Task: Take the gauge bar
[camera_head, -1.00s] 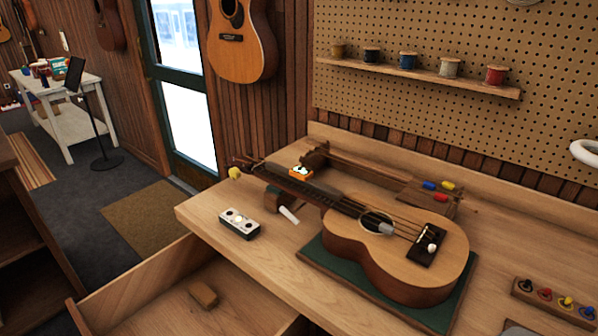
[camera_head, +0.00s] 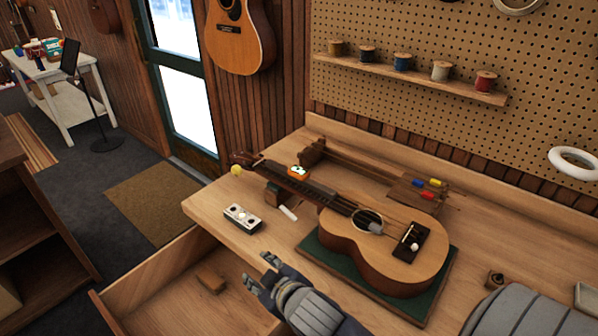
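No thing is plainly marked as the gauge bar. A small pale bar-shaped block with dark round spots (camera_head: 242,218) lies on the bench near its left front edge. A short white stick (camera_head: 288,212) lies to its right, by the ukulele neck's support. A small wooden block (camera_head: 211,280) lies in the open drawer. My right gripper (camera_head: 259,270) is over the bench's front edge, between the drawer and the ukulele. Its grey fingers are spread, with nothing visible between them. It is apart from the spotted block. My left gripper is not in view.
A ukulele (camera_head: 385,240) lies on a green mat (camera_head: 436,292) at the bench's middle. The open drawer (camera_head: 160,268) sticks out at the front. An orange clip-like device (camera_head: 298,172) sits by the neck. Spools stand on the wall shelf (camera_head: 420,75). Bench space around the spotted block is clear.

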